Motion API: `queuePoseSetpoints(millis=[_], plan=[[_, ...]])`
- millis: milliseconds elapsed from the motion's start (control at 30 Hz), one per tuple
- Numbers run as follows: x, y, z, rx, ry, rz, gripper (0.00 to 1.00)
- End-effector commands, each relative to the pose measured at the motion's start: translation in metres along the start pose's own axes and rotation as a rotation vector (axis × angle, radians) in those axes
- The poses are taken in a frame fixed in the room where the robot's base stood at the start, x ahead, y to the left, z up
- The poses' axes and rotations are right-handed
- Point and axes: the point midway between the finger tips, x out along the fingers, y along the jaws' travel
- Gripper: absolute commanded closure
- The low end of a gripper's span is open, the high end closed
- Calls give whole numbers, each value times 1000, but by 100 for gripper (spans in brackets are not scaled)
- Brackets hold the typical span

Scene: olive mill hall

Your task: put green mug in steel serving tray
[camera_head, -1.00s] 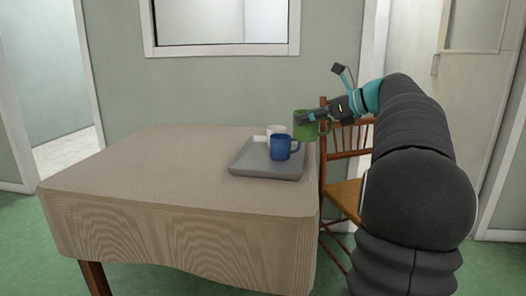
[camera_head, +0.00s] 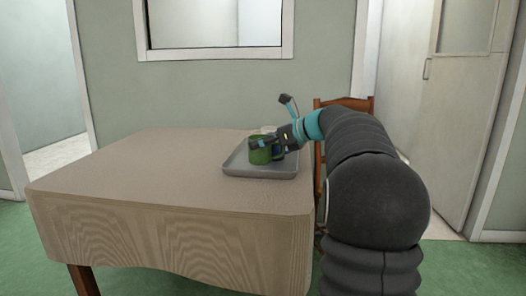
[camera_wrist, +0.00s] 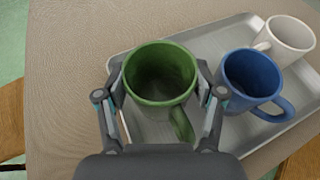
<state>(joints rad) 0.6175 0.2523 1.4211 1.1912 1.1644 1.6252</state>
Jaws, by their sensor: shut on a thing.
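The green mug (camera_wrist: 160,78) is upright between the two fingers of my gripper (camera_wrist: 162,100), which is shut on it. In the head view the green mug (camera_head: 259,152) is over the left part of the steel serving tray (camera_head: 262,172), held by my gripper (camera_head: 266,143). The grey tray also shows in the wrist view (camera_wrist: 205,42), under and around the mug. I cannot tell whether the mug's base touches the tray floor. The mug's handle points toward my wrist.
A blue mug (camera_wrist: 252,78) stands in the tray just right of my right finger. A white mug (camera_wrist: 286,38) stands behind it at the tray's far corner. The table (camera_head: 150,170) is bare to the left. A wooden chair (camera_head: 345,104) is behind my arm.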

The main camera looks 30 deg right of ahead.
Motion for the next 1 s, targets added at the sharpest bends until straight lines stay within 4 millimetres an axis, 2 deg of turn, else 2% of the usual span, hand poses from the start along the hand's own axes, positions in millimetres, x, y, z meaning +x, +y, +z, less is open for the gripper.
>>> queuePoseSetpoints(millis=[33, 133, 500, 533, 600, 633, 1000], plan=[[4, 0, -10, 2, 0, 0, 74], [8, 0, -19, 1, -1, 0, 74], [9, 0, -22, 1, -1, 0, 74], [9, 0, -23, 1, -1, 0, 29], [9, 0, -22, 1, -1, 0, 12], [9, 0, -22, 1, -1, 0, 6], [8, 0, -20, 0, -1, 0, 6]])
